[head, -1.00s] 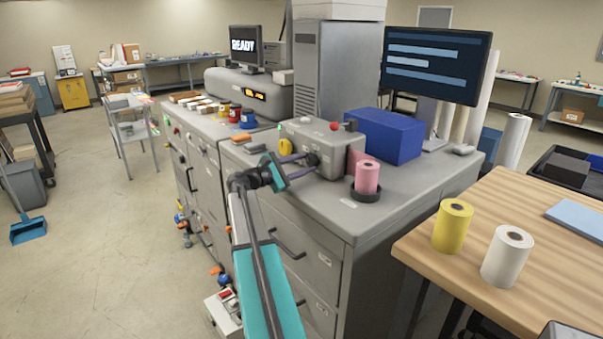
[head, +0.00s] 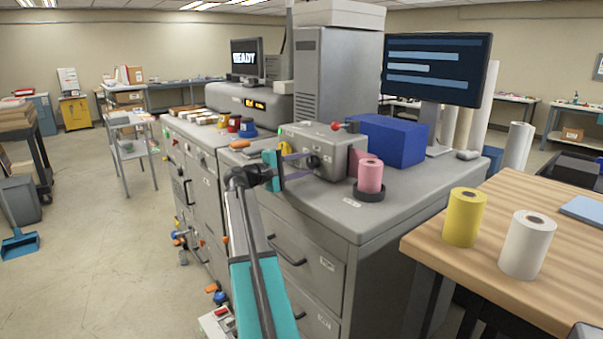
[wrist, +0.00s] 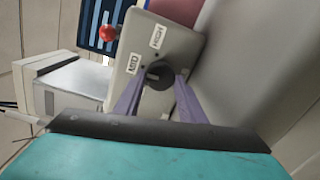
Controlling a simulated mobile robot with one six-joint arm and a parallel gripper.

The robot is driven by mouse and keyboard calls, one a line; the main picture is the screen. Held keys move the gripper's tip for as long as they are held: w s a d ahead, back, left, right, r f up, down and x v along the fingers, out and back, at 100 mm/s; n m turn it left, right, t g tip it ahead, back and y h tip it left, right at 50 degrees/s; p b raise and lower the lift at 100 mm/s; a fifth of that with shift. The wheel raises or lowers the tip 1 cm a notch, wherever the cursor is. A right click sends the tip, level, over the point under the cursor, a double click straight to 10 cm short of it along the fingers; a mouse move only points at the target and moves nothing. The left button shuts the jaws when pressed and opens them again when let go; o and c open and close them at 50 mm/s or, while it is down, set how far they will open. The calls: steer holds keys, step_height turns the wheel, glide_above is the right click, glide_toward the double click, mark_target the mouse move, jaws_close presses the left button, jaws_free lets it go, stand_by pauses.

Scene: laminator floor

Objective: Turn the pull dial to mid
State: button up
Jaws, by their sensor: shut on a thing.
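The pull dial (wrist: 159,75) is a dark round knob on the front of a grey box (wrist: 183,44). White labels reading MID (wrist: 133,63) and HIGH (wrist: 157,37) sit around it. In the head view the dial (head: 313,161) faces my gripper (head: 302,158). In the wrist view the two purple fingers of my gripper (wrist: 160,88) lie on either side of the dial and are shut on it. I cannot make out where the dial points.
The box stands on a grey cabinet top (head: 375,213). A red ball-topped lever (head: 337,126) rises behind it. A pink roll (head: 370,176) and a blue box (head: 390,138) stand to its right. A wooden table (head: 430,240) holds yellow and white rolls.

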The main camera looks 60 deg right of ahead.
steer(key=shift+w+d+r+m, duration=0.15)
steer(key=shift+r+m, duration=0.15)
steer(key=o, duration=1)
steer(key=shift+f, duration=0.1)
steer(key=shift+o, duration=0.2)
steer(key=shift+f, duration=0.1)
steer(key=shift+f+b, duration=0.1)
steer(key=shift+b, duration=0.2)
steer(key=shift+w+a, duration=0.1)
steer(key=shift+a, duration=0.6)
steer(key=b+v, duration=0.1)
steer(key=v, duration=1.1)
steer(key=shift+w+a+b, duration=0.15)
steer(key=shift+a+b, duration=0.05)
steer(key=shift+b, duration=0.15)
